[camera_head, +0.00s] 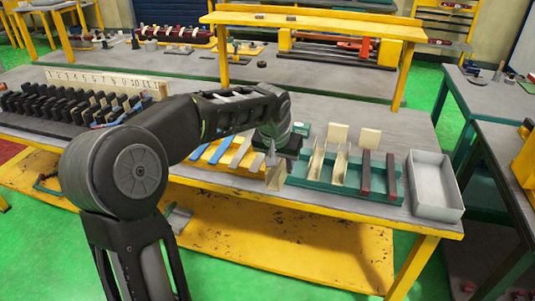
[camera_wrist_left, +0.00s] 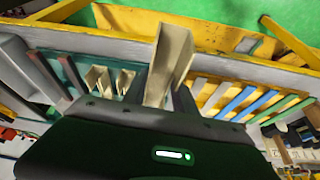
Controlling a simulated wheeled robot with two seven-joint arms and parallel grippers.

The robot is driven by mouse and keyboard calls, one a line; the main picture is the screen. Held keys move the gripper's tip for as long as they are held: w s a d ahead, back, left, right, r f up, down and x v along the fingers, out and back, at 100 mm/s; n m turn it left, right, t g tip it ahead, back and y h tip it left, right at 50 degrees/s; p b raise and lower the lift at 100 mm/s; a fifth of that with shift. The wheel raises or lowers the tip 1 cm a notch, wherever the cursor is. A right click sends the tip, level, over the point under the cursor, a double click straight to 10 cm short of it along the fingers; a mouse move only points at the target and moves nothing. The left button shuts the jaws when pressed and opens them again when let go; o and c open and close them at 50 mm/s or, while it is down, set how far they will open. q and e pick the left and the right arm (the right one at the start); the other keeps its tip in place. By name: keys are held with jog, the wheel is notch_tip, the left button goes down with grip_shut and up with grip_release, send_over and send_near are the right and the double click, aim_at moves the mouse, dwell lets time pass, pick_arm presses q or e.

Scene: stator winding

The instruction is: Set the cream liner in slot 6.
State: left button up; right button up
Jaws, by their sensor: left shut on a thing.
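My left gripper (camera_head: 271,158) is shut on a cream liner (camera_head: 276,177), a folded channel-shaped piece. The liner hangs at the front of the table, just left of the green tray (camera_head: 300,180). In the left wrist view the held liner (camera_wrist_left: 170,62) stands up between the two fingers (camera_wrist_left: 167,92). The slotted black stator block (camera_head: 62,107) is at the far left of the table, with a numbered strip (camera_head: 105,80) behind it. Slot 6 is too small to make out clearly and is partly behind my arm. The right gripper is not in view.
The green tray holds two more cream liners (camera_head: 318,165) and dark red bars (camera_head: 365,171). Cream blocks (camera_head: 370,139) stand behind it. A grey bin (camera_head: 436,204) is at the right. A yellow rack with blue and grey strips (camera_head: 219,151) lies left of the gripper.

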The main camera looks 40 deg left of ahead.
pick_arm(q)
jog(key=s+d+f+m, duration=0.1)
jog(key=d+f, duration=0.1)
jog(key=d, duration=0.6)
jog(key=s+d+f+m+h, duration=0.1)
jog(key=d+f+m, duration=0.1)
jog(key=d, duration=0.7)
jog(key=shift+s+d+f, duration=0.15)
jog(key=shift+s+f, duration=0.15)
jog(key=shift+f, duration=0.55)
